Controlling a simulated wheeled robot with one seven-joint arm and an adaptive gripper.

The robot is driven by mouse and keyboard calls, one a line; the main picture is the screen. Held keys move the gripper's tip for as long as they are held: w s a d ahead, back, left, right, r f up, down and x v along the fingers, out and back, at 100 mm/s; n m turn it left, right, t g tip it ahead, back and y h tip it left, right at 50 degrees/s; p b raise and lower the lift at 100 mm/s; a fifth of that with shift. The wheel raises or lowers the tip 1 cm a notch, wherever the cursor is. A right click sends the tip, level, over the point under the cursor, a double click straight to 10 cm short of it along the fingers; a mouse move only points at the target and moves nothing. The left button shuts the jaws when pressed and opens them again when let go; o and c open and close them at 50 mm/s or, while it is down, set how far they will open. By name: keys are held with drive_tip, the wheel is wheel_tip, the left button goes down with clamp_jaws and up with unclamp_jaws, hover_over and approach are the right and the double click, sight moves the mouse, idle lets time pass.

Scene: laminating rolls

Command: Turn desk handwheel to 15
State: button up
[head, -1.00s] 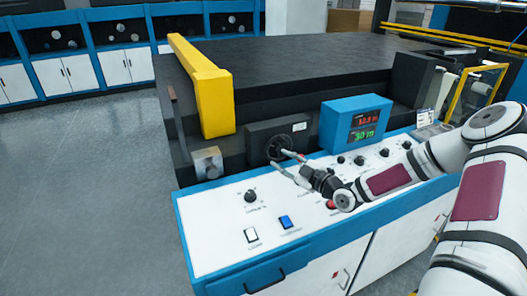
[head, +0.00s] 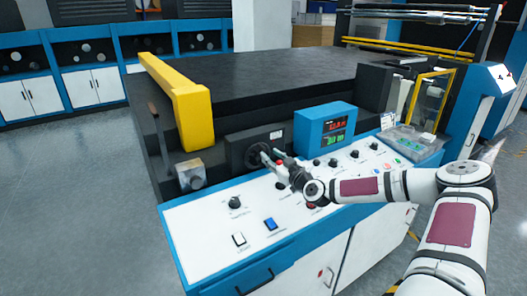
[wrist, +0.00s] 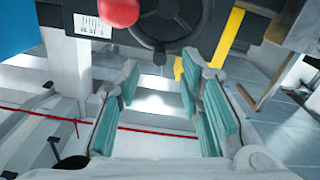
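The desk handwheel (head: 257,156) is a dark round wheel on a black box at the back of the control desk, partly hidden by my gripper (head: 270,156) in the head view. In the wrist view the handwheel (wrist: 166,22) is at the top, cut off by the frame edge, with a red ball knob (wrist: 118,10) to its left. A white scale label (wrist: 92,25) with small dark marks sits beside the knob; I cannot read its value. My gripper (wrist: 160,70) is open, its teal-padded fingers apart and nothing between them. Whether it touches the wheel is unclear.
The white desk top (head: 198,222) carries knobs and switches. A blue display box (head: 325,127) with red and green digits stands right of the wheel. A yellow guard (head: 190,112) rises to the left. Open floor (head: 70,200) lies left of the desk.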

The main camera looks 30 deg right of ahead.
sight(264, 148)
drive_tip(key=w, duration=0.6)
drive_tip(key=shift+a, duration=0.1)
clamp_jaws()
